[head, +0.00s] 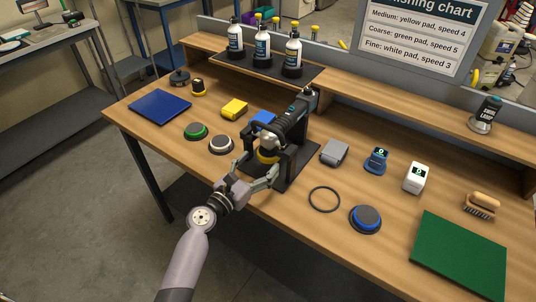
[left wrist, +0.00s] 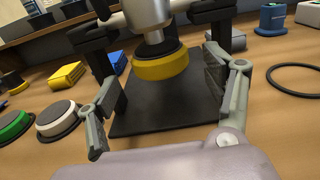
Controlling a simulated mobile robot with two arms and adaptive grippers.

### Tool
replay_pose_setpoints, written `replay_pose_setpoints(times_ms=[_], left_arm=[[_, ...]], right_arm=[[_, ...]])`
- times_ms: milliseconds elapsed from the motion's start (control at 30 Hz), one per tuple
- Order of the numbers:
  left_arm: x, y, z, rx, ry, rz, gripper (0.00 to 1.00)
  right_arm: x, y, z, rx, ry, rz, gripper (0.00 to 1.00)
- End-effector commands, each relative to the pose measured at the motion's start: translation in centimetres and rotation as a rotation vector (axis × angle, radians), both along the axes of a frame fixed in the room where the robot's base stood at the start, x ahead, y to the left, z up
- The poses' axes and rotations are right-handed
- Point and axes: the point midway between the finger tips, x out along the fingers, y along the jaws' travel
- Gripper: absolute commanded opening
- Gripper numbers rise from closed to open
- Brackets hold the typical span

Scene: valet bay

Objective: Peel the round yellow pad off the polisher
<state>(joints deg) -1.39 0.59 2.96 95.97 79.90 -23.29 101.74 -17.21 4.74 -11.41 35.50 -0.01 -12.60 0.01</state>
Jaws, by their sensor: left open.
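The polisher (head: 288,125) is a dark machine held in a black stand on a dark base mat (head: 292,176). The round yellow pad (head: 268,156) is on the underside of its head, facing down. In the left wrist view the yellow pad (left wrist: 160,65) shows under the grey metal neck, above the black base (left wrist: 165,110). My left gripper (head: 262,179) is open in front of the pad. In the left wrist view its fingers (left wrist: 160,85) stand wide on either side of the pad, apart from it. My right gripper is not in view.
A green-topped pad (head: 196,130) and a white-topped pad (head: 221,144) lie left of the stand. A black ring (head: 324,199) and a blue-rimmed disc (head: 365,218) lie to the right. A yellow block (head: 234,109) and grey box (head: 334,152) flank the stand.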

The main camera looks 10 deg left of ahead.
Motion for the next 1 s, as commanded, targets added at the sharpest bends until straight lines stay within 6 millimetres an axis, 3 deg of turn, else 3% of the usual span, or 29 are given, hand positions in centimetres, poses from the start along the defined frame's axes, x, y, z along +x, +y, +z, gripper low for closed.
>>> replay_pose_setpoints(times_ms=[500,1000], left_arm=[[4.3,-1.5,0.0,0.000,-0.001,0.000,0.75],[4.8,-1.7,0.0,0.001,0.000,0.000,0.72]], right_arm=[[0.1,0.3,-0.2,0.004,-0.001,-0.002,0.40],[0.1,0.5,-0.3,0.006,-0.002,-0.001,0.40]])
